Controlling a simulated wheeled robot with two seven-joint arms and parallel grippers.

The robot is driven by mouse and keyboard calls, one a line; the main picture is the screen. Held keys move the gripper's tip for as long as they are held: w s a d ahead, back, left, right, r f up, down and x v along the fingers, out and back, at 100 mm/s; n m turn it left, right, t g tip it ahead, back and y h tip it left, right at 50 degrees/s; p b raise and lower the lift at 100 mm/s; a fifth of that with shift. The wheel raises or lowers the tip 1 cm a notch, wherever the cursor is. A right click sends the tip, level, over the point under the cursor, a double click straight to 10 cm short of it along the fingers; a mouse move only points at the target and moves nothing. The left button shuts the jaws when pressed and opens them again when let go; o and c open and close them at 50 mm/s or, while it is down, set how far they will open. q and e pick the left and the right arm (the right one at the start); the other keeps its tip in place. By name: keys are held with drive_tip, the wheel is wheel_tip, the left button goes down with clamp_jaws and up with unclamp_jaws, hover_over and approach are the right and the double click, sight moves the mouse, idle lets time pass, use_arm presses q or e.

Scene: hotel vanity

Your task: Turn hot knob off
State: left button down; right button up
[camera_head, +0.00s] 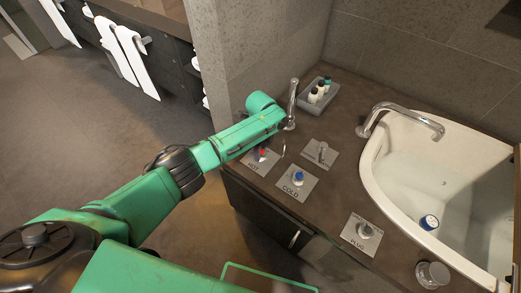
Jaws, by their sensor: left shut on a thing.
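The hot knob (262,154), with a red top, stands on a grey plate (252,164) marked HOT on the dark counter. It is partly covered by my left arm, which reaches in from the left over the plate. My left gripper (272,148) is at the hot knob and shut on it, with the fingers mostly hidden under the arm. Which way the knob is turned cannot be told. My right gripper is not in view.
The cold knob (298,178) with a blue top stands close by. A small lever (322,153), a plug knob (364,231), an upright metal fixture (293,98) and a bottle tray (318,94) share the counter. The white tub (398,142) is at right.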

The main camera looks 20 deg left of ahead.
use_arm(q)
drive_tip(key=shift+d, duration=0.1)
idle(0.3)
drive_tip(key=shift+c, duration=1.3)
unclamp_jaws()
drive_tip(key=shift+r, duration=0.15)
wheel_tip(320, 180, up, 14)
drive_tip(key=p, duration=0.2)
drive_tip(key=shift+r, duration=0.2)
